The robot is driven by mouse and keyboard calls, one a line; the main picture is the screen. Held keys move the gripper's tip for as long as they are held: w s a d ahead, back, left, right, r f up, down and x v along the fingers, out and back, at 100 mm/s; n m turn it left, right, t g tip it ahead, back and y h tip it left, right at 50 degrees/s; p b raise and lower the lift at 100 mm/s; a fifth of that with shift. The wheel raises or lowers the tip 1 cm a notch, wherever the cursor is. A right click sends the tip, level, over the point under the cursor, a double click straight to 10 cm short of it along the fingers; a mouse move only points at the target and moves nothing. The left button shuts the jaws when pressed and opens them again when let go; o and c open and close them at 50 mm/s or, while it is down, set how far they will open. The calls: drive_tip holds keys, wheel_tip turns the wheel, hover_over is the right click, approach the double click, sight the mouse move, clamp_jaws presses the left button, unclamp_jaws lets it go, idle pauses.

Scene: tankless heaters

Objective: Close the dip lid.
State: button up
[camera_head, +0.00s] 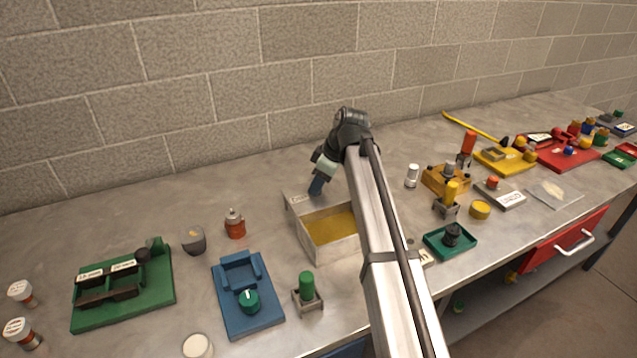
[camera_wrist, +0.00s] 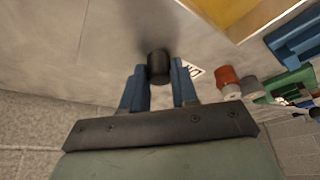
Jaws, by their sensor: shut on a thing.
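The dip box (camera_head: 306,242) is a pale open-topped box with a yellow inside, near the middle of the table in the head view. The yellow inside (camera_wrist: 222,10) also shows at the top of the wrist view. The grey lid (camera_head: 330,203) with a small label lies at the box's back end, leaving the front part uncovered. My gripper (camera_head: 316,190) is at the lid, partly hidden by its own wrist. In the wrist view its blue fingers (camera_wrist: 158,78) are on either side of the black lid knob (camera_wrist: 158,64), shut on it.
A red-orange bottle (camera_head: 235,224) and a grey cup (camera_head: 194,240) stand left of the box. A blue fixture (camera_head: 262,312) and a green-topped piece (camera_head: 306,288) are in front. A white cylinder (camera_head: 412,175) and an orange block fixture (camera_head: 436,182) stand right. The brick wall (camera_head: 250,85) is behind.

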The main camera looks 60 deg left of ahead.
clamp_jaws()
drive_tip(key=d, duration=1.1)
drive_tip(key=shift+d, duration=0.3)
drive_tip(key=o, duration=0.6)
unclamp_jaws()
drive_tip(key=shift+d, duration=0.15)
drive_tip(key=o, duration=0.3)
drive_tip(key=v, duration=1.3)
drive_tip(key=shift+r, duration=0.35)
